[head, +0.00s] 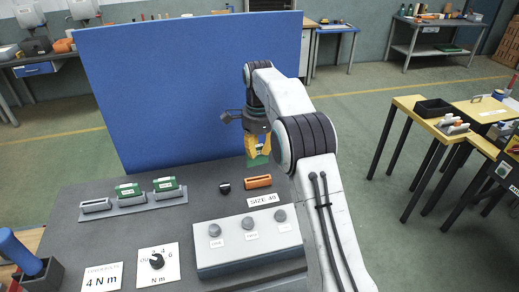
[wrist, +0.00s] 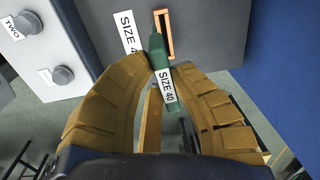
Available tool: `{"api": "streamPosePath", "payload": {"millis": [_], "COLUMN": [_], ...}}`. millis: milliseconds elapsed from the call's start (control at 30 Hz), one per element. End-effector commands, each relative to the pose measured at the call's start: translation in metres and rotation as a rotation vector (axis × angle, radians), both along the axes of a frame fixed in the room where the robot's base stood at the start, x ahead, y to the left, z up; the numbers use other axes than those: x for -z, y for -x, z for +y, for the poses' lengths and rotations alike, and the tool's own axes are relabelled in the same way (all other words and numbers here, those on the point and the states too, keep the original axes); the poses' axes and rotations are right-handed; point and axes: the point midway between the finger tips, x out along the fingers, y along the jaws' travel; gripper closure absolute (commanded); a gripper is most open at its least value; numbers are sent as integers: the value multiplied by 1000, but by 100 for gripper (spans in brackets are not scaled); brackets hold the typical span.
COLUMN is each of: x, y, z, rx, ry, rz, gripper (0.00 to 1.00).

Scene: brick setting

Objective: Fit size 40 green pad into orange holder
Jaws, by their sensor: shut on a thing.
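My gripper (head: 257,146) is shut on the green pad (head: 259,160) and holds it above the table, a little behind the orange holder (head: 258,182). In the wrist view the pad (wrist: 157,45) stands between my two brown fingers (wrist: 161,68), with a white "SIZE 40" label on it. The orange holder (wrist: 169,36) shows there as a narrow frame with a slot, just beyond the pad and to its right. The pad is apart from the holder in the head view. My fingers hide part of the pad.
A "SIZE 40" card (head: 264,200) lies in front of the holder. A small black object (head: 224,187) is left of it. A grey rack (head: 133,208) holds two other green pads. A knob box (head: 248,244) stands in front; a blue panel (head: 190,85) rises behind.

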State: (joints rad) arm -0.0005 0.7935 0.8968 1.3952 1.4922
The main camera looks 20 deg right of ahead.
Motion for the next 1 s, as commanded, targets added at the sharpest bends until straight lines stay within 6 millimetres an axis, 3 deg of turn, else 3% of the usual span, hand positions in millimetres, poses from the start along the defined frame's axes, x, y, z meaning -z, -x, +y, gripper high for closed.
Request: {"api": "streamPosePath", "payload": {"millis": [333, 1000], "x": [-1, -1], "y": [-11, -11], "z": [0, 0], "rx": [65, 79], "ry": [-4, -5], "rz": [-12, -11], "gripper": [100, 100]}}
